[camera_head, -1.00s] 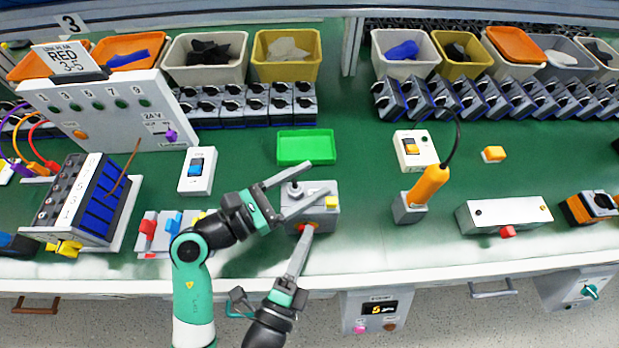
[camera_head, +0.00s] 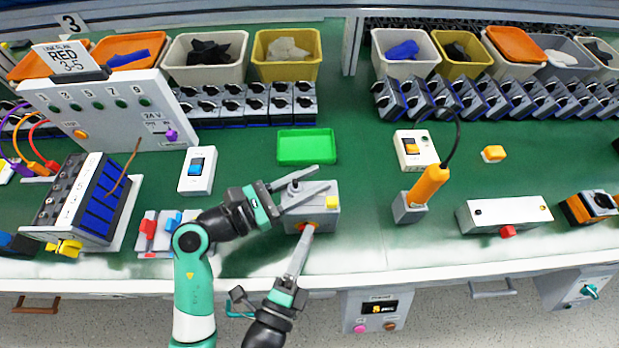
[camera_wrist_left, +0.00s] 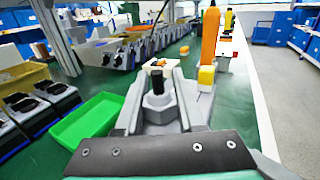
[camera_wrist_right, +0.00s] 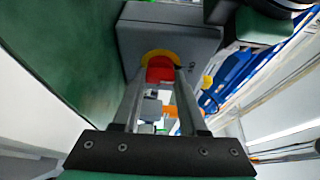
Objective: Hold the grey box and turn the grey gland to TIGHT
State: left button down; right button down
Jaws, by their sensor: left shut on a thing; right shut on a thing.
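The grey box (camera_head: 323,221) stands near the bench's front edge, with a yellow piece on its right end and a red knob (camera_wrist_right: 160,69) in a yellow ring on one side. The grey gland (camera_wrist_left: 159,113) is on top of the box, with a black stub rising from it. My left gripper (camera_head: 300,192) has its fingers on either side of the gland, shut on it. My right gripper (camera_head: 306,230) comes up from the front edge and is shut on the red knob. No TIGHT mark is readable, and the fingers partly hide the gland.
A green tray (camera_head: 307,147) lies behind the box. An orange-handled tool (camera_head: 430,185) stands in a grey holder to the right. Left of the box is a panel with red and blue levers (camera_head: 148,229).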

pick_arm(q)
jog(key=shift+s+m+g+h, duration=0.15)
jog(key=shift+m+g+h, duration=0.2)
jog(key=shift+m+g, duration=0.4)
jog(key=shift+s+m+g+h, duration=0.15)
jog(key=shift+m+g+h, duration=0.25)
jog(key=shift+g, duration=0.65)
jog(key=c, duration=0.5)
grip_release()
jog(key=shift+d, duration=0.1)
